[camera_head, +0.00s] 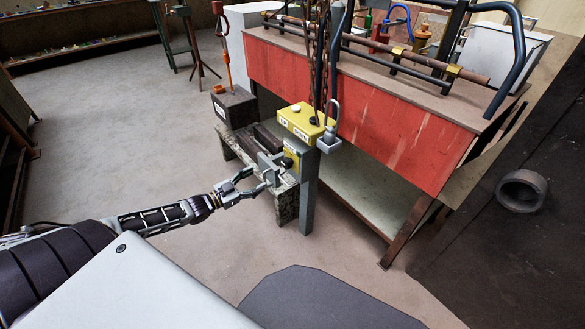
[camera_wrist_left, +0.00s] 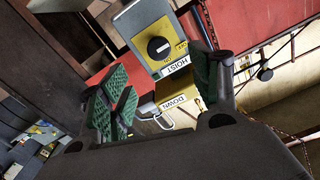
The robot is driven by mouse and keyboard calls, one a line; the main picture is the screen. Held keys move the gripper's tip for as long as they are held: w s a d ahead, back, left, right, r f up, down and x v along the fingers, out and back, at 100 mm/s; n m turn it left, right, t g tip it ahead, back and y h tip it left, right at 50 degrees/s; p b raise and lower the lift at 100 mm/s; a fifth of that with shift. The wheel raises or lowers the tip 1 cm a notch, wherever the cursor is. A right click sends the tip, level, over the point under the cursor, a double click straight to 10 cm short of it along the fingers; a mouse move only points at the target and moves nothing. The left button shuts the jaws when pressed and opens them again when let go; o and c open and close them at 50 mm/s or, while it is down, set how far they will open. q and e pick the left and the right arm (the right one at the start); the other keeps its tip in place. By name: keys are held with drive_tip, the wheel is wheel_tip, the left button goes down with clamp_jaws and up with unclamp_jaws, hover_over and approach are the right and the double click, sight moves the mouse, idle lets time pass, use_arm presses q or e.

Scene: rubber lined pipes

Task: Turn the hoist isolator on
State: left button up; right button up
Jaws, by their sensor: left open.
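The hoist isolator (camera_wrist_left: 158,46) is a black round knob on a yellow plate, on a grey box with a HOIST label. In the head view the isolator (camera_head: 289,161) sits just below the yellow UP/DOWN box (camera_head: 303,124) and is small and partly hidden. A pale mark shows on the knob, but I cannot tell which setting it points to. My left gripper (camera_head: 258,183) is open and empty, to the left of and apart from the isolator. In the left wrist view its green-padded fingers (camera_wrist_left: 163,82) stand on either side of the isolator's lower part. My right gripper is not in view.
A grey post (camera_head: 308,198) stands below the yellow box. A dark block (camera_head: 234,106) sits on a low bench to the left. A red-fronted workbench (camera_head: 370,110) stands behind and right. Open floor (camera_head: 130,130) lies to the left.

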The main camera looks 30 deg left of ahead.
use_arm(q)
drive_tip(key=shift+w+d+r, duration=0.15)
drive_tip(key=shift+d+r, duration=0.05)
drive_tip(key=shift+d, duration=0.05)
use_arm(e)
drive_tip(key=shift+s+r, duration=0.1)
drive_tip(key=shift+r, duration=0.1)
use_arm(q)
drive_tip(key=shift+w, duration=0.2)
